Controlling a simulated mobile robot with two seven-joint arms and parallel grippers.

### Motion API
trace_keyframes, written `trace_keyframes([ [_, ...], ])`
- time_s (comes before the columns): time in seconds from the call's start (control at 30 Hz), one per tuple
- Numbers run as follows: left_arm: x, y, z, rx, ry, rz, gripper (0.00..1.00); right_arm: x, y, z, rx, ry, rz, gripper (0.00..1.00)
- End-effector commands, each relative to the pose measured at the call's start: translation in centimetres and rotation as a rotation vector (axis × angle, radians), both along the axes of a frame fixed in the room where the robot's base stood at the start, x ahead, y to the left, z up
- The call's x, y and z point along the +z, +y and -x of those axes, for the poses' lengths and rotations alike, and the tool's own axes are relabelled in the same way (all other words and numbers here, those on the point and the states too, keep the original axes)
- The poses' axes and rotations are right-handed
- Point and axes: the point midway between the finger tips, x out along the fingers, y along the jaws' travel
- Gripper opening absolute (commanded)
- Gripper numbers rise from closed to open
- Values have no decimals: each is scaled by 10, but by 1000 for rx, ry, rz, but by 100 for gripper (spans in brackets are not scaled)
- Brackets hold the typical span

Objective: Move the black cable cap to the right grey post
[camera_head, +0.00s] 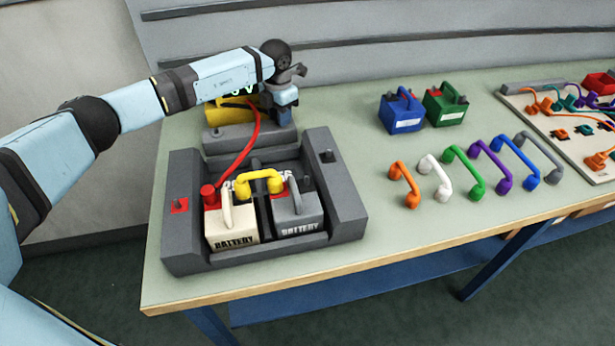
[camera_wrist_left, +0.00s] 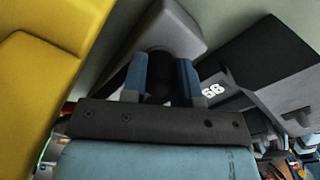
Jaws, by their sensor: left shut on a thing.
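My left gripper (camera_head: 284,101) is behind the battery tray, over the right end of a dark grey stand. In the left wrist view its blue fingers (camera_wrist_left: 161,80) are shut on the black cable cap (camera_wrist_left: 160,72), a dark round shape. The cap is not clear in the head view. My right gripper is not in view.
The grey tray (camera_head: 345,200) holds a cream battery (camera_head: 230,228) and a grey battery (camera_head: 297,213), bridged by a yellow link (camera_head: 258,177). A red cable (camera_head: 249,145) runs from a red cap to the yellow device (camera_head: 226,112). Coloured handles and two small batteries stand right.

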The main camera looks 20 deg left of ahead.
Motion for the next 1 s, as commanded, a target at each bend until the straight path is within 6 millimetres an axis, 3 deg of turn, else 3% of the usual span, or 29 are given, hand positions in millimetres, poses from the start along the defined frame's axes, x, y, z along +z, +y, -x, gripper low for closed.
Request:
trace_keyframes([
  [0.2, -1, 0, 1, -1, 2, 0, 0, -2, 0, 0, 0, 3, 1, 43],
  [0.23, -2, 0, 1, -1, 2, 0, 30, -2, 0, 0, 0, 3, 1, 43],
  [0.33, -1, 0, 1, -1, 2, 0, 53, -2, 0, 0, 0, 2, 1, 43],
  [0.37, -1, 0, 1, -1, 2, 0, 57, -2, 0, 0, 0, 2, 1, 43],
  [0.57, -1, 0, 0, -1, 1, 0, 60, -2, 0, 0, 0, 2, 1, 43],
  [0.67, -1, 0, 0, -1, 1, 0, 83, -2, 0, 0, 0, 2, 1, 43],
  [1.0, -1, 0, 0, 0, 1, 0, 83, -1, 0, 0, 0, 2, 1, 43],
])
